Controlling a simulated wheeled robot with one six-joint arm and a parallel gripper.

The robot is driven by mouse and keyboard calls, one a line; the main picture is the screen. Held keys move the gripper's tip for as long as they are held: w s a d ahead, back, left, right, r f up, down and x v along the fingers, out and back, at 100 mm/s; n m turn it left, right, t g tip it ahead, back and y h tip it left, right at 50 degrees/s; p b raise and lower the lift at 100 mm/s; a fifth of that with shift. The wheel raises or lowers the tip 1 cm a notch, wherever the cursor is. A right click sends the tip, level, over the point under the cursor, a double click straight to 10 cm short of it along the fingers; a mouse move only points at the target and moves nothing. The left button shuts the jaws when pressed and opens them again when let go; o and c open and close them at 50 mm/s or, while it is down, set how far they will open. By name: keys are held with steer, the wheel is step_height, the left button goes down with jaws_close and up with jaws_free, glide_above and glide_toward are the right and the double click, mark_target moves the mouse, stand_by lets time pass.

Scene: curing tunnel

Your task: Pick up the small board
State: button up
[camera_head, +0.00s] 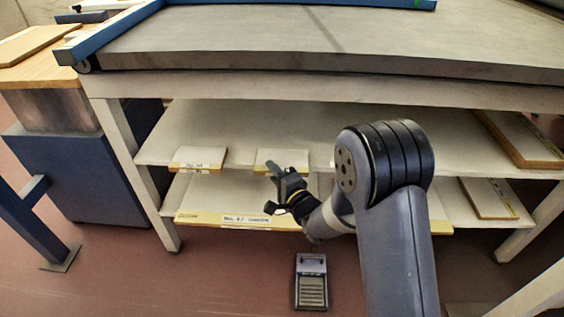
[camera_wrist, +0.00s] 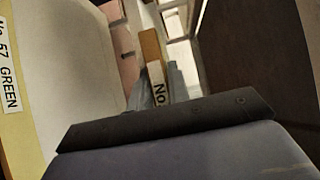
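A small pale board (camera_head: 270,157) with a wooden edge lies on the upper shelf under the bench, near its front edge. My gripper (camera_head: 276,170) is right in front of it and hides part of it. In the wrist view, the end of a board (camera_wrist: 152,48) with a brown edge and a label reading "No" shows between the two grey fingers (camera_wrist: 158,88). The fingers are apart, on either side of this edge. Whether they press on it cannot be told.
Another labelled board (camera_head: 197,159) lies to the left on the same shelf; the wrist view shows a board (camera_wrist: 10,85) labelled "57 GREEN". Larger boards (camera_head: 520,138) lie at the right. The bench top (camera_head: 330,45) is above. A grey device (camera_head: 311,281) is on the floor.

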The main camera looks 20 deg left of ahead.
jaws_close()
step_height(320, 180, up, 10)
steer(key=p, duration=0.4)
